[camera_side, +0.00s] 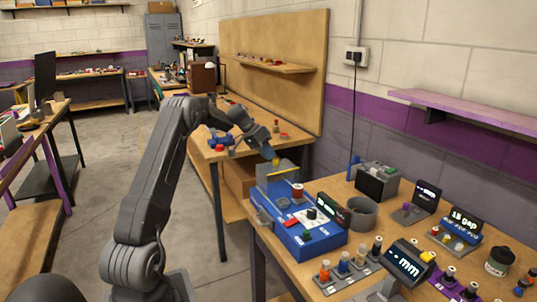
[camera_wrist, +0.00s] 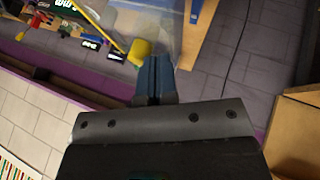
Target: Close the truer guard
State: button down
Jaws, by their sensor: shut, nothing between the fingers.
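On the bench (camera_side: 335,188) stand a grey cup (camera_side: 361,214), a dark box (camera_side: 377,181), several small displays and a rack of colored bottles (camera_side: 345,270). A wall with a purple band runs behind. A gap separates this bench from the back bench.

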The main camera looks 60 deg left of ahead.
aim_at(284, 166)
jog(key=shift+d, duration=0.2)
jog(key=d, duration=1)
jog(key=shift+d, duration=0.25)
